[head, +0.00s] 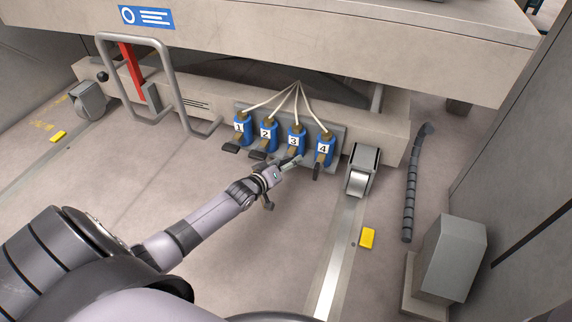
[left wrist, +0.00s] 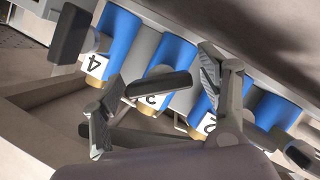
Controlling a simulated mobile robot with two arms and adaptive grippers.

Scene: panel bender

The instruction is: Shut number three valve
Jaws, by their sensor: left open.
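The number three valve (head: 295,139) is the blue valve labelled 3 on the low rail, between valves 2 and 4. In the left wrist view, the valve 3 body (left wrist: 170,62) has its dark handle (left wrist: 160,85) lying across it. My left gripper (head: 292,162) is at the lower front of valve 3 in the head view. In the left wrist view, my left gripper (left wrist: 154,92) has its fingers apart, one on each side of that handle. I cannot tell whether either finger touches it. My right gripper is not in view.
Valve 1 (head: 240,126) and valve 2 (head: 267,132) have handles pointing left. Valve 4 (head: 325,147), close on the right, has its handle (head: 316,172) pointing down. White hoses rise from the valves. A metal roller (head: 360,176) stands to the right; a heavy beam (head: 330,35) overhangs them.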

